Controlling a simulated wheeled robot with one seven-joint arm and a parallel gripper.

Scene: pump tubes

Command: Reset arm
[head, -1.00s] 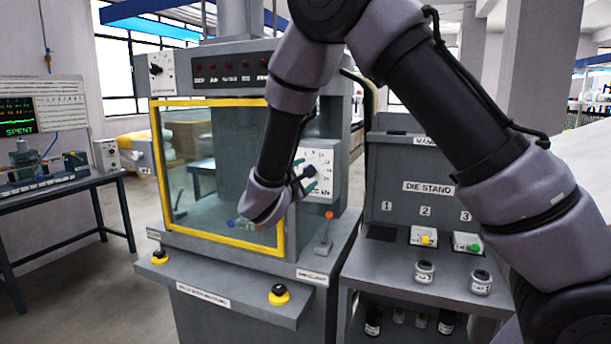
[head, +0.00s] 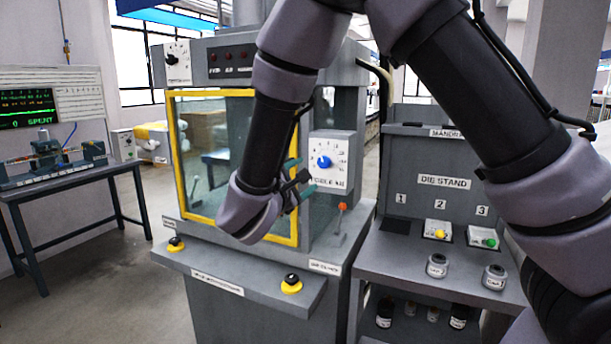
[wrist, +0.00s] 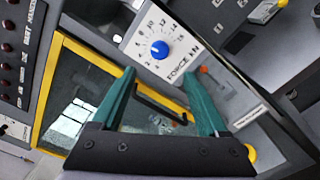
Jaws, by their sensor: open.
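My gripper (head: 300,180) is open, with two green fingers and nothing between them. In the head view it hangs in front of the press cabinet, just left of the force dial panel (head: 337,176). The wrist view shows its fingers (wrist: 158,76) apart, with the blue dial knob (wrist: 160,50) beyond their tips. The knob also shows clear in the head view (head: 324,161). My forearm hides part of the yellow-framed door (head: 212,93).
An orange-tipped lever (head: 341,207) stands right of the door. Two yellow-and-black buttons (head: 291,283) sit on the front ledge. The die stand (head: 443,182) at right holds small jars (head: 437,266). A bench (head: 75,178) with a "SPENT" screen (head: 28,108) stands at left.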

